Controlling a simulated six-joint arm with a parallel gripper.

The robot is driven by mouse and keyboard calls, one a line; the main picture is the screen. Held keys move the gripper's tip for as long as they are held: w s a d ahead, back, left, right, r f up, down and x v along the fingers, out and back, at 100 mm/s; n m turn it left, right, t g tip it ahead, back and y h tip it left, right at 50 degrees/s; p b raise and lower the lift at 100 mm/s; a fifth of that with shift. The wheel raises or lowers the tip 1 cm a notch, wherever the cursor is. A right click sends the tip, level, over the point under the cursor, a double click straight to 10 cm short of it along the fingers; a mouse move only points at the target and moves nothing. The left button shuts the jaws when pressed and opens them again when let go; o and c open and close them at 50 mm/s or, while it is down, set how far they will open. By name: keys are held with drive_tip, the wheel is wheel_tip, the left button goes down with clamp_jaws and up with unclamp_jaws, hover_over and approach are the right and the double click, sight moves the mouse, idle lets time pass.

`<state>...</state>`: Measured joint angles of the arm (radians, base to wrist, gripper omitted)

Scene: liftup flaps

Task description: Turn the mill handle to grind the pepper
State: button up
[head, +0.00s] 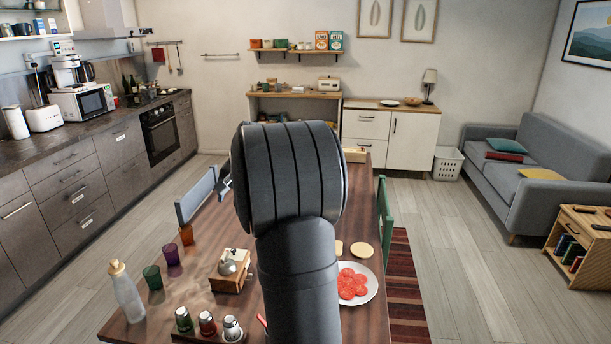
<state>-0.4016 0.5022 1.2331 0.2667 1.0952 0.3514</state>
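A small wooden mill (230,284) with a grey metal dome and a pale top piece stands upright on the table, left of my arm. Its handle is too small to make out clearly. My arm rises through the middle of the head view and hides much of the table behind it. A small dark metallic part (224,184) shows at the left edge of my arm, beyond the mill and apart from it. It looks like part of my gripper. The fingertips are hidden, so I cannot see whether they are open or shut.
The wooden table (205,310) holds a bottle (127,298), a green cup (152,277), a purple cup (171,255) and an orange cup (186,235). Shakers (207,323) stand at the front. A plate (371,292) of red slices lies right of my arm. Chairs (196,197) flank the table.

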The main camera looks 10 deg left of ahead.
sight(225, 254)
drive_tip(key=shift+f, duration=0.1)
drive_tip(key=c, duration=0.7)
drive_tip(key=shift+s+a+f+n, duration=0.15)
drive_tip(key=shift+a+n, duration=0.1)
drive_tip(key=shift+n, duration=0.55)
drive_tip(key=shift+c, duration=0.7)
drive_tip(key=s+a+f+n+t+h, duration=0.1)
drive_tip(key=a+f+n+h, duration=0.2)
drive_tip(key=n, duration=1.5)
drive_tip(key=s+a+f+n+t+h, duration=0.1)
drive_tip(key=a+f+n, duration=0.3)
drive_tip(key=n, duration=1.3)
drive_tip(key=x, duration=0.5)
drive_tip(key=a+x, duration=0.1)
drive_tip(key=x, duration=1)
drive_tip(key=shift+w+a+f, duration=0.15)
drive_tip(key=shift+w+f, duration=0.05)
drive_tip(key=shift+f, duration=0.05)
drive_tip(key=shift+c, duration=0.2)
clamp_jaws()
